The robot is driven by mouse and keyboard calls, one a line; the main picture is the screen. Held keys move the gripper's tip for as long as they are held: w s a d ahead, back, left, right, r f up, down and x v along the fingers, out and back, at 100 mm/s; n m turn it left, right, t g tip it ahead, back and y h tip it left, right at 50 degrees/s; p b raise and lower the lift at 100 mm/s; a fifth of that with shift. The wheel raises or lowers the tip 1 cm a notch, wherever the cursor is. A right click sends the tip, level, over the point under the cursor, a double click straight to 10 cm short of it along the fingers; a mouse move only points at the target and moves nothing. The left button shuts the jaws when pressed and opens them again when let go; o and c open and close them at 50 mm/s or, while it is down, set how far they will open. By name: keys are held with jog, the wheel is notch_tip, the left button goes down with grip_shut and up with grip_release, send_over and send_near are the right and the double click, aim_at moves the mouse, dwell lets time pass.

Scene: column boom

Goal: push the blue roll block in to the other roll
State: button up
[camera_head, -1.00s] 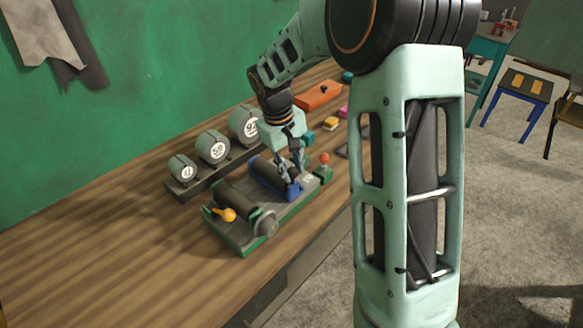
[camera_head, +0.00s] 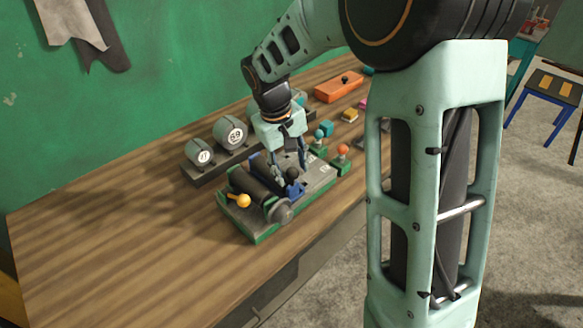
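The blue roll block (camera_head: 294,190) sits on the green-edged grey base (camera_head: 262,232) on the bench, with a dark knob on top. It is close beside the other roll (camera_head: 250,183), a dark cylinder with a yellow-knobbed lever (camera_head: 240,201) and a grey end wheel (camera_head: 281,211). Whether the two touch is hard to tell. My gripper (camera_head: 290,174) points down at the blue block from its far side, its two fingers apart near the dark knob. Contact with the block is partly hidden.
Grey numbered cylinders (camera_head: 229,132) stand on a dark rack behind the base. To the right are a red-knobbed lever (camera_head: 342,152), a teal-knobbed lever (camera_head: 319,135) and an orange box (camera_head: 338,87). The bench's left side (camera_head: 110,230) is clear.

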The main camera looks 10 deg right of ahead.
notch_tip(320, 180, up, 12)
jog(key=s+a, duration=0.1)
jog(key=a, duration=0.1)
dwell(0.4)
jog(key=shift+f, duration=0.15)
